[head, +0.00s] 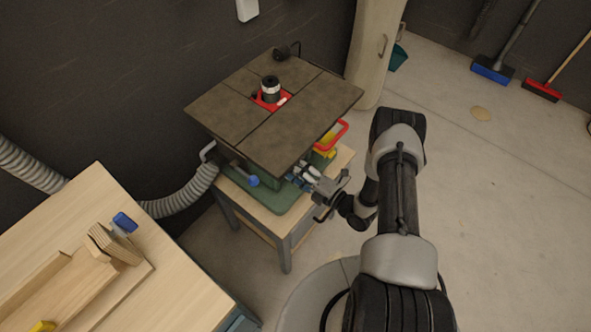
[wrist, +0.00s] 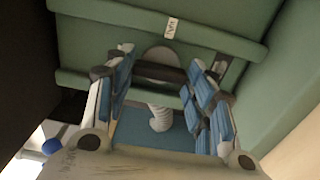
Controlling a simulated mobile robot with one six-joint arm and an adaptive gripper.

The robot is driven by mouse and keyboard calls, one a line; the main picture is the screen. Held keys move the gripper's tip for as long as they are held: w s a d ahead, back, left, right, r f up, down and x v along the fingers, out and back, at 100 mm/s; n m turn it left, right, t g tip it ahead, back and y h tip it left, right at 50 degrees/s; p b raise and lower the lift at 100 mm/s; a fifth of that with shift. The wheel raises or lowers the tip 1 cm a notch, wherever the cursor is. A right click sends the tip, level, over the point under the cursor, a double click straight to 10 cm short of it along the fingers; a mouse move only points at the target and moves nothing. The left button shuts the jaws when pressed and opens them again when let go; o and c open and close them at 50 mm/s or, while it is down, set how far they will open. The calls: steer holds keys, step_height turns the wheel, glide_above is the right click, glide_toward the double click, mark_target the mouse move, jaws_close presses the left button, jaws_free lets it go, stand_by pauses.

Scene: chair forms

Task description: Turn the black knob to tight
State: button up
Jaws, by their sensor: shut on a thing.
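The black knob (wrist: 160,71) shows in the wrist view as a dark bar between the fingertips, in front of a grey round part and above a pale threaded shaft (wrist: 160,118). My gripper (wrist: 162,66) has blue-padded fingers on both sides of the knob and is shut on it. In the head view my gripper (head: 308,175) reaches in below the right front edge of the dark machine table (head: 310,105), at the green base (head: 280,200). The knob is hidden there. A small label (wrist: 171,28) sits on the green panel above the knob; I cannot read it.
A blue-ended handle (head: 253,181) juts out left of my gripper. A red and yellow part (head: 332,135) is close on its right. The tabletop overhangs the gripper. A wooden workbench (head: 185,290) stands at lower left.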

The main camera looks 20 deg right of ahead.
steer(key=o, duration=1.1)
steer(key=shift+c, duration=0.2)
steer(key=v, duration=1.2)
steer(key=shift+s, duration=0.1)
